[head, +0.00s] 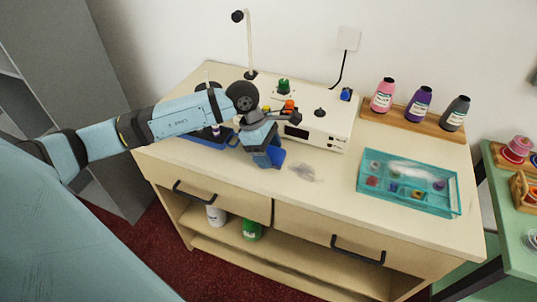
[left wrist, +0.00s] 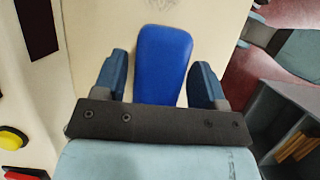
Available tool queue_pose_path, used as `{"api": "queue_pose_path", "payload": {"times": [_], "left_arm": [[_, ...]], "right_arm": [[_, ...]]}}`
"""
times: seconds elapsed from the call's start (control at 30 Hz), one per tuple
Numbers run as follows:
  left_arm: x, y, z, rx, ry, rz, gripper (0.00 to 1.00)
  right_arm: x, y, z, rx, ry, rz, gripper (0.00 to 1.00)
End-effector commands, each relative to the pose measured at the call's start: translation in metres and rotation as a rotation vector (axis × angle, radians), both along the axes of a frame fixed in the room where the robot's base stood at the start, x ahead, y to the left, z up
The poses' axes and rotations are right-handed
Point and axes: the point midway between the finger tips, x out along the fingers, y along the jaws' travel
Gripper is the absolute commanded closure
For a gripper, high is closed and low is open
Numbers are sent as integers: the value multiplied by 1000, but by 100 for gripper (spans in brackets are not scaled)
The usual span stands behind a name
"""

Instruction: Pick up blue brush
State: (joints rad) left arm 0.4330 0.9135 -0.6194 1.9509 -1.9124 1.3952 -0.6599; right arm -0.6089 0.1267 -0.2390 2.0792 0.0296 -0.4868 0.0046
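The blue brush (left wrist: 162,55) shows in the left wrist view as a smooth, rounded bright blue piece over the pale counter. My left gripper (left wrist: 161,68) is open, with one dark blue finger on each side of it and a visible gap at both sides. In the head view my left gripper (head: 264,158) points down at the counter's front middle. A bit of the bright blue brush (head: 279,156) shows beside its fingers; the rest is hidden. I cannot tell whether the brush touches the counter. My right gripper is in neither view.
A white device (head: 325,128) with coloured knobs stands behind the gripper. A blue tray (head: 228,143) lies partly under my arm. A grey smudge (head: 305,172) marks the counter (head: 320,195). A teal box (head: 430,208) and a wooden rack (head: 398,122) with bottles stand right.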

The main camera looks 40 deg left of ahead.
Motion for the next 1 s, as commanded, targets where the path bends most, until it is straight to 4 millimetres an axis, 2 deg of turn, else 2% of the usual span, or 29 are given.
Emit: {"api": "queue_pose_path", "payload": {"times": [0.03,0.17,0.47,0.63,0.77,1.0], "left_arm": [[0,0,0,0,0,0,47],[0,0,0,0,0,0,76],[0,0,2,-1,-1,0,75],[1,0,13,-1,-3,0,75],[1,0,33,0,-5,-1,75],[1,0,99,-1,-10,-2,75]], "right_arm": [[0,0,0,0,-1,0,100],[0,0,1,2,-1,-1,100],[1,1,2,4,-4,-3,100],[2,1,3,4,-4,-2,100],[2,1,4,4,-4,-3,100],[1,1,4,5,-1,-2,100]]}}
